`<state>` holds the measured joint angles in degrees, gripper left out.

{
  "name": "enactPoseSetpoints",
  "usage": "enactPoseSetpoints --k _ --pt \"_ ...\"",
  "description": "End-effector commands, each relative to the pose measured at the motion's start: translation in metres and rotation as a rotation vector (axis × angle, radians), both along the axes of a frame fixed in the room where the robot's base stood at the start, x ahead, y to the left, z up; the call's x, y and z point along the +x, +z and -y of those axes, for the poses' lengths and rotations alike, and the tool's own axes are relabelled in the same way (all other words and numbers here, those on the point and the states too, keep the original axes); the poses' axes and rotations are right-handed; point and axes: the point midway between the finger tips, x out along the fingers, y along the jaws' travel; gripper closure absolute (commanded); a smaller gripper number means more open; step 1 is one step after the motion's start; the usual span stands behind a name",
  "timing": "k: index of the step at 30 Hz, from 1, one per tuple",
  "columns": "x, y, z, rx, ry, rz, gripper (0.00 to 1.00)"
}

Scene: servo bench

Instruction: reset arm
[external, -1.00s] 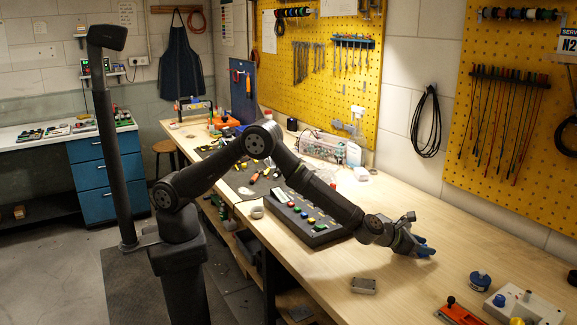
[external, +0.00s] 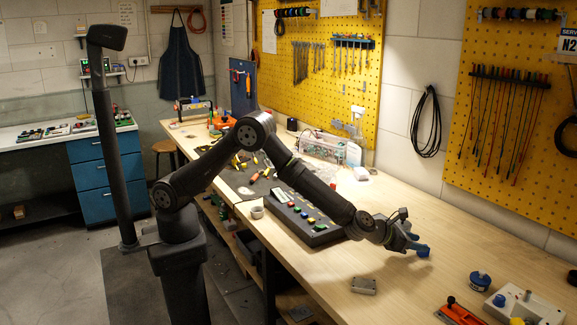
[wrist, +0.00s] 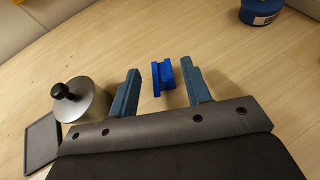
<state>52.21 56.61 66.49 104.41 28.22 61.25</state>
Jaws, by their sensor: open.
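My gripper (external: 420,247) is over the bench at the front centre of the external view, at the end of my outstretched arm. In the wrist view my gripper (wrist: 160,87) has its two blue-grey fingers spread apart. A bright blue stepped block (wrist: 163,77) appears between the fingertips, with a gap on each side. I cannot tell how far it is below the fingers. In the external view a bright blue patch at the fingertips may be this block, but it is too small to be sure.
A metal cylinder with a black knob (wrist: 82,100) and a dark grey tray (wrist: 42,140) are left of the fingers.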

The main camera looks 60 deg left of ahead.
Motion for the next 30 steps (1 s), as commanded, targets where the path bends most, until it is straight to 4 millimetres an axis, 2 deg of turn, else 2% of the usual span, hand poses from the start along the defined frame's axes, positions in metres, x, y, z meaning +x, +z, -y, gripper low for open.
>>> enactPoseSetpoints --k 15,16,18,30 --pt "-0.079 0.035 -0.032 0.0 -0.002 0.0 0.56" --pt "-0.079 0.035 -0.033 0.0 0.001 0.0 0.56" --pt "-0.063 0.026 -0.027 0.001 0.002 -0.002 0.56" --pt "-0.003 -0.001 -0.002 0.0 0.001 -0.002 0.56"
